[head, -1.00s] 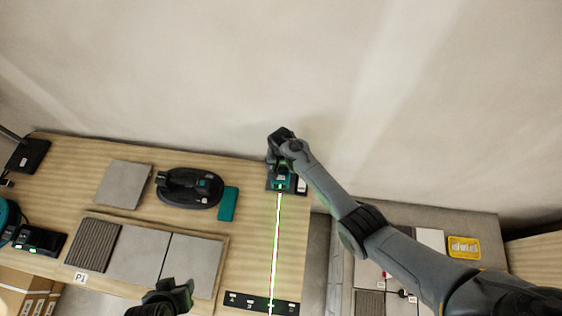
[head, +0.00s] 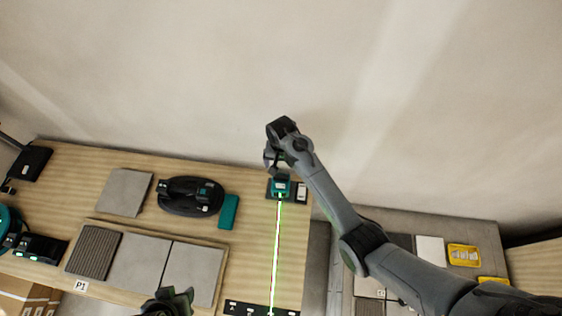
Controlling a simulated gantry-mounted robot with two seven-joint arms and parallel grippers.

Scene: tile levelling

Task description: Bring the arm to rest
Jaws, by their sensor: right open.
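My right arm reaches in from the lower right. Its gripper (head: 276,161) is open and hangs over the back right of the wooden bench (head: 256,247), just above and behind the teal laser device (head: 281,188). Whether a fingertip touches the device is hard to tell.
Grey tiles (head: 140,263) lie in a tray on the bench, with a loose tile (head: 124,192) behind. A black suction tool (head: 191,196) and a teal block (head: 229,212) lie beside them. A second table at right holds a yellow box (head: 464,255). A bare wall stands behind.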

